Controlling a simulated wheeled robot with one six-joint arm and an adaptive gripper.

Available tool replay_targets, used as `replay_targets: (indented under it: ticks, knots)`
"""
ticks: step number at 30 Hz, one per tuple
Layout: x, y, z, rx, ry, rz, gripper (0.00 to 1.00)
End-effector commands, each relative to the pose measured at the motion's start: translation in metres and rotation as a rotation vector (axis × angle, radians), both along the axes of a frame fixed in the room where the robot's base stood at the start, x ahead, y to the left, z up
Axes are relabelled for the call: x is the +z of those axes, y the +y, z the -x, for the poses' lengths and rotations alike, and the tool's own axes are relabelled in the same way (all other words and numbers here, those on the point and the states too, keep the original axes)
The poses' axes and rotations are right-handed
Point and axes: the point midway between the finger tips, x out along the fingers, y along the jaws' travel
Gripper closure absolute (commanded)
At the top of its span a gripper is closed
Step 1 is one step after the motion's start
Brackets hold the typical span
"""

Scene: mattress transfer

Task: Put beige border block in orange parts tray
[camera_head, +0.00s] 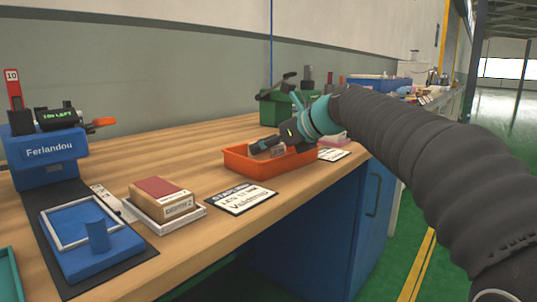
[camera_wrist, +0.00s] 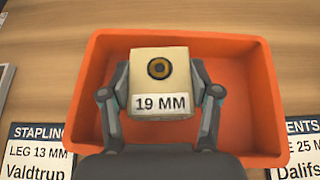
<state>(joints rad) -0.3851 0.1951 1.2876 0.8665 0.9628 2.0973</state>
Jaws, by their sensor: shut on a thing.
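The orange parts tray (camera_head: 245,162) stands on the wooden bench in the head view, and its orange floor and walls fill much of the wrist view (camera_wrist: 262,110). The beige border block (camera_wrist: 155,80), with a round brown-and-black mark and a "19 MM" label, is between my gripper's fingers (camera_wrist: 160,95) in the wrist view. My gripper (camera_head: 264,147) is shut on it, over the tray. In the head view my gripper largely covers the block. I cannot tell whether the block touches the tray floor.
A beige and red block stack (camera_head: 160,197) sits on a white tray left of the orange tray. A white label card (camera_head: 241,198) lies in front. A blue fixture (camera_head: 88,245) and blue Ferlandou device (camera_head: 45,150) are at left.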

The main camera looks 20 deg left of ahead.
Motion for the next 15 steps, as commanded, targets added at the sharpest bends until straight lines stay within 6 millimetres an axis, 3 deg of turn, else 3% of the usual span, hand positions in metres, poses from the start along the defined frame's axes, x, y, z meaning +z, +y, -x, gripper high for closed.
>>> replay_targets:
  ticks: [2,13,14,15]
  knots:
    - [-0.0091,0.0,0.0004,0.0,0.0,0.0,0.81]
    - [-0.0113,-0.0001,0.0002,0.0,0.0,0.0,0.81]
    - [-0.0118,-0.0001,0.0002,0.0,0.0,0.0,0.36]
    - [-0.0112,-0.0001,0.0,0.0,-0.001,0.0,0.26]
